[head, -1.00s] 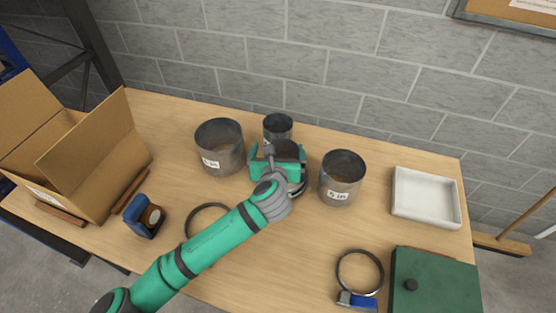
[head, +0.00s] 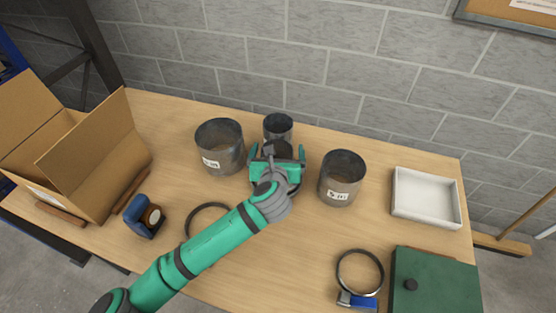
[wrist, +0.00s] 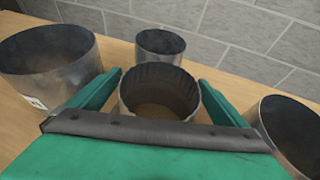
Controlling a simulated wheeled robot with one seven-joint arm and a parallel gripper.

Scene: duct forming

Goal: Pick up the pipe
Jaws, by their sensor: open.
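My gripper (wrist: 160,98) is open, with its two green fingers on either side of a short grey metal pipe (wrist: 158,84) in the wrist view. The pipe stands upright with its open top showing, and its lower front is hidden behind the gripper body. I cannot tell whether the fingers touch it. In the head view my gripper (head: 278,160) covers most of this pipe. Other metal pipes stand around it: a wide labelled one (head: 220,147) at left, a narrow one (head: 278,129) behind, and a labelled one (head: 342,178) at right.
An open cardboard box (head: 90,160) and a blue tape-like item (head: 142,217) are at left. Ring clamps (head: 360,272) lie in front. A white tray (head: 425,197) and green case (head: 435,283) are at right. The wooden table (head: 290,255) has free room at front centre.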

